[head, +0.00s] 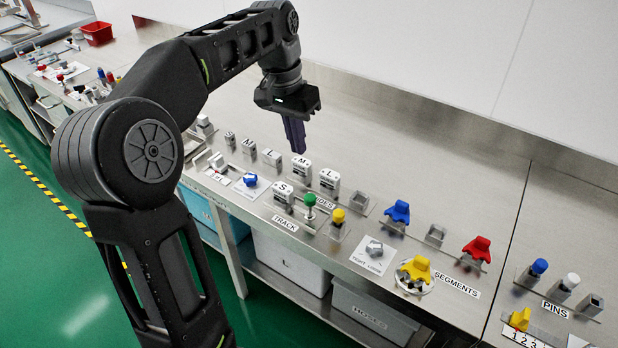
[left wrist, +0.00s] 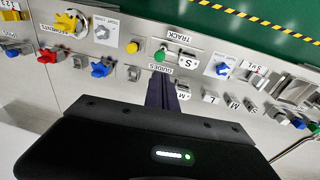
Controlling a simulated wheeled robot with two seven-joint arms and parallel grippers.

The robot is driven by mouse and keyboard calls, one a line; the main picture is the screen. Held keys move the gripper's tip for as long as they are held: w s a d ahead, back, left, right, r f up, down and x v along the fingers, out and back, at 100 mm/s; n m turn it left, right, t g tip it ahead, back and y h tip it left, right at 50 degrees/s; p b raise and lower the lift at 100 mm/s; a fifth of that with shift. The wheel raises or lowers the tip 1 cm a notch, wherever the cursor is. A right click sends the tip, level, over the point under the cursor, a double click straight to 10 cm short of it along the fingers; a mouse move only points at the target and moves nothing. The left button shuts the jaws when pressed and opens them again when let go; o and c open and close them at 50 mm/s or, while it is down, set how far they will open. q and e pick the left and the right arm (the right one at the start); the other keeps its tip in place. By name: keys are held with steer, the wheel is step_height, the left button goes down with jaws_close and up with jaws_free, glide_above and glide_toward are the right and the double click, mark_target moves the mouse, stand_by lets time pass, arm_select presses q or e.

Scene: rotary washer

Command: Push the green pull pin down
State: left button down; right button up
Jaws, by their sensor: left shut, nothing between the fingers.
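The green pull pin (head: 310,200) stands upright on the track fixture on the steel bench, its round knob raised above a short stem. It also shows in the left wrist view (left wrist: 160,55), just beyond my fingertips. My left gripper (head: 297,150) is shut and empty, fingers pointing down, above and behind the pin in the head view. Its dark fingers also show in the left wrist view (left wrist: 160,80). A clear gap shows between the fingertips and the knob. My right gripper is not in view.
A yellow knob (head: 338,216) stands close right of the pin. The S guide block (head: 283,192) is close left, with M and L blocks behind. Blue (head: 398,211), red (head: 477,249) and yellow (head: 417,269) segments stand farther right. The bench behind is clear.

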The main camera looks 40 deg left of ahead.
arm_select(q)
steer(key=b, duration=0.6)
glide_toward(308, 198)
steer(key=f, duration=0.4)
steer(key=w+f, duration=0.1)
steer(key=f, duration=0.1)
steer(key=shift+w+d+f, duration=0.1)
steer(key=shift+d+f, duration=0.25)
steer(key=shift+f, duration=0.1)
step_height(308, 198, down, 2)
steer(key=shift+f+b, duration=0.2)
steer(key=shift+b, duration=0.3)
steer(key=shift+r, duration=0.1)
